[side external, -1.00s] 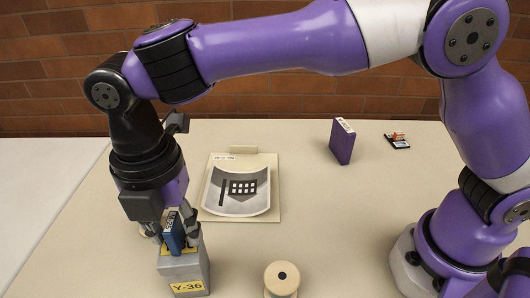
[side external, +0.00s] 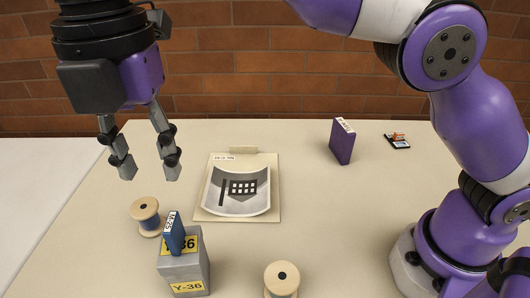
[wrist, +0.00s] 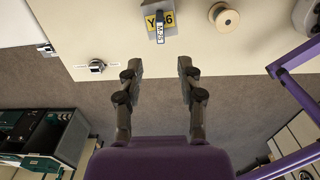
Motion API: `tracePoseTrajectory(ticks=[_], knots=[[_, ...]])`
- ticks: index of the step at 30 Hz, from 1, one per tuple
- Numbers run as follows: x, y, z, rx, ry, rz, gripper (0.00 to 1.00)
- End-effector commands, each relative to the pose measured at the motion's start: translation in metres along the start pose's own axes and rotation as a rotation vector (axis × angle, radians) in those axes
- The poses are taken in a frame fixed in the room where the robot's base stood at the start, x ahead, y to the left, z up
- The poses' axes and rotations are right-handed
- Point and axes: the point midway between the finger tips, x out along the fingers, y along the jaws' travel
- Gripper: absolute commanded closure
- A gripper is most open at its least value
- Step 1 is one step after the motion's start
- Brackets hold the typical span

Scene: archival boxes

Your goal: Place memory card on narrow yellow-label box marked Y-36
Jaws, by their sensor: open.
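The narrow grey box (side external: 196,274) with yellow labels marked Y-36 stands upright near the front of the table. A small blue card (side external: 173,238) with a white label, which I take as the memory card, stands on its top, slightly tilted, partly covering the top yellow label. In the wrist view the card (wrist: 159,32) shows on the box (wrist: 153,7) at the top of the picture. My gripper (side external: 148,168) is open and empty, well above and apart from the card. In the wrist view its fingers (wrist: 160,72) are spread with nothing between them.
A wooden spool (side external: 145,207) stands close behind the box and another spool (side external: 282,270) to its right. A picture sheet (side external: 238,203) lies mid-table. A purple box (side external: 342,146) and a small dark item (side external: 397,141) with orange are farther back. The right-centre table is clear.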

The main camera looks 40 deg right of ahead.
Motion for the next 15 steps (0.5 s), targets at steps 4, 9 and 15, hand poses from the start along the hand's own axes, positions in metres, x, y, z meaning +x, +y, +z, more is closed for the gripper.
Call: tracePoseTrajectory(ticks=[4, 9, 15], knots=[[-0.008, -0.003, 0.008, 0.053, 0.0, 0.011, 0.57], [-0.026, -0.029, 0.057, 0.419, 0.006, 0.088, 0.57], [-0.029, -0.106, 0.123, 1.113, 0.045, 0.246, 0.57]])
